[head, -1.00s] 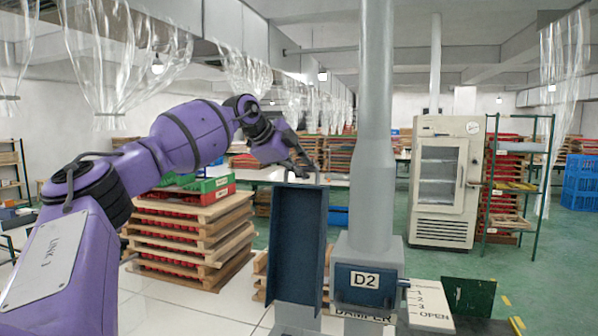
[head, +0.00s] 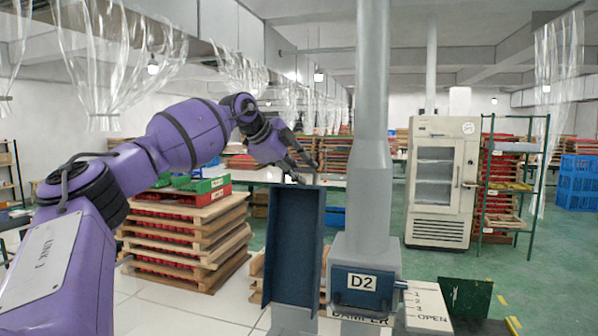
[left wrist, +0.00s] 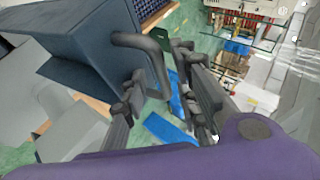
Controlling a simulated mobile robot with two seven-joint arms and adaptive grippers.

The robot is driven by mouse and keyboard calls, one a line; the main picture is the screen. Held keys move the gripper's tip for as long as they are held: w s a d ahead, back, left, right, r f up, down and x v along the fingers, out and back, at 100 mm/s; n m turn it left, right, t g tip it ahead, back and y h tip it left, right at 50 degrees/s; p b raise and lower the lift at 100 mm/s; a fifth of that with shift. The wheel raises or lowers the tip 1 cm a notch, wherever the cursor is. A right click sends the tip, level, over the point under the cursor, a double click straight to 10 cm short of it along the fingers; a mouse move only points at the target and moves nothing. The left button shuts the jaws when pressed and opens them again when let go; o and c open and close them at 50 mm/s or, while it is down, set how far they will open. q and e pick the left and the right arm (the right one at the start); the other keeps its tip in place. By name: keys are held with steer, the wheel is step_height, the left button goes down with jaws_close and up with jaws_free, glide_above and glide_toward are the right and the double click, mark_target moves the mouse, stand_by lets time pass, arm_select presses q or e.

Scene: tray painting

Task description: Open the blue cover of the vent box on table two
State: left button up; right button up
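The dark blue cover (head: 294,245) stands upright, its hollow inner side facing the head camera, to the left of the grey vent pipe and the box marked D2 (head: 361,283). In the left wrist view the cover (left wrist: 85,60) shows at upper left, with a bent grey handle (left wrist: 146,46) on it. My left gripper (head: 305,169) is at the top edge of the cover, its fingers apart. In the left wrist view the handle's end lies between the fingers of the left gripper (left wrist: 172,105); whether they touch it I cannot tell. My right gripper is out of view.
A white plate (head: 426,306) lettered 1, 2, 3 and OPEN lies right of the D2 box, with a dark green panel (head: 468,296) beside it. Stacked wooden trays (head: 190,235) stand behind my left arm. A white cabinet (head: 440,180) and a shelf rack stand farther back.

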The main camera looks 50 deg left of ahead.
arm_select(q)
steer(key=shift+f, duration=0.1)
steer(key=v, duration=1.2)
stand_by(0.4)
